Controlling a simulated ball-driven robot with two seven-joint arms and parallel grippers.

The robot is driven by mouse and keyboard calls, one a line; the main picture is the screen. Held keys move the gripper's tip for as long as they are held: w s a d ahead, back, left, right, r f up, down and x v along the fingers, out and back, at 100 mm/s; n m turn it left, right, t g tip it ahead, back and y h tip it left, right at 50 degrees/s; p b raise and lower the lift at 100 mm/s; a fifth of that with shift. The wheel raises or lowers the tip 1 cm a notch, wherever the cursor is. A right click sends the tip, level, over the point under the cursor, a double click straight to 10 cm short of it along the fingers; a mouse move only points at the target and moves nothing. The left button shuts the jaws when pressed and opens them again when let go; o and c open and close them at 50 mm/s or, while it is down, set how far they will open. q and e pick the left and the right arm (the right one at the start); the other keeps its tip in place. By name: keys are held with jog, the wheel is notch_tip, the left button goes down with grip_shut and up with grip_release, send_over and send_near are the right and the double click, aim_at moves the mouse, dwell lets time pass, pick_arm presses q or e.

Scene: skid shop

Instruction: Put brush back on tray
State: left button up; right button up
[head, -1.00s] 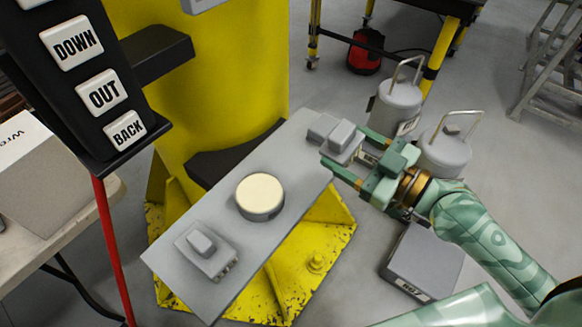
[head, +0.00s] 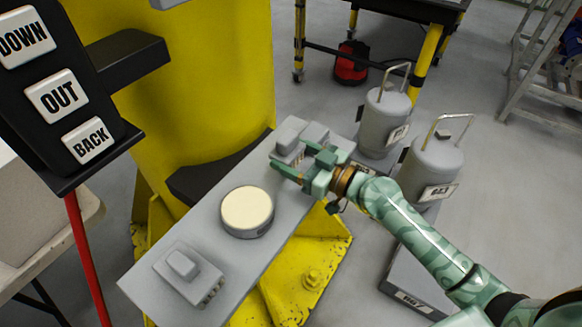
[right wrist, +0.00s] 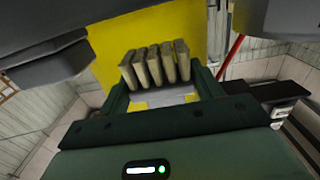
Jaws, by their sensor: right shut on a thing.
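The tray (head: 170,252) is a long grey plate lying at a slant in front of the yellow column. A grey brush (head: 290,137) is at its far end, between the fingers of my right gripper (head: 286,161), which is shut on it. I cannot tell whether the held brush touches the plate. In the right wrist view its pale bristle tufts (right wrist: 155,66) show between the fingers. Another grey block-shaped brush (head: 187,272) lies on the near end. A round tin with a cream top (head: 247,208) stands mid-tray. My left gripper is not in view.
The yellow column (head: 185,110) with its wide base (head: 310,270) stands behind and under the tray. A button panel (head: 55,95) is at the left. Two grey canisters (head: 385,118) (head: 430,168) and a grey box (head: 400,285) stand right of the tray, close to my arm.

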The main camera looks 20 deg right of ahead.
aim_at(292, 166)
jog(key=f, duration=0.1)
jog(key=f+b, duration=0.1)
jog(key=f, duration=0.1)
jog(key=shift+w+a+f, duration=0.1)
jog(key=shift+w+f, duration=0.15)
jog(key=shift+f, duration=0.15)
jog(key=shift+r, duration=0.1)
jog(key=shift+s+b, duration=0.1)
jog(key=shift+b, duration=0.2)
jog(key=o, duration=0.5)
jog(key=shift+f, duration=0.25)
jog(key=shift+c, duration=0.2)
jog(key=o, duration=0.4)
jog(key=shift+r, duration=0.1)
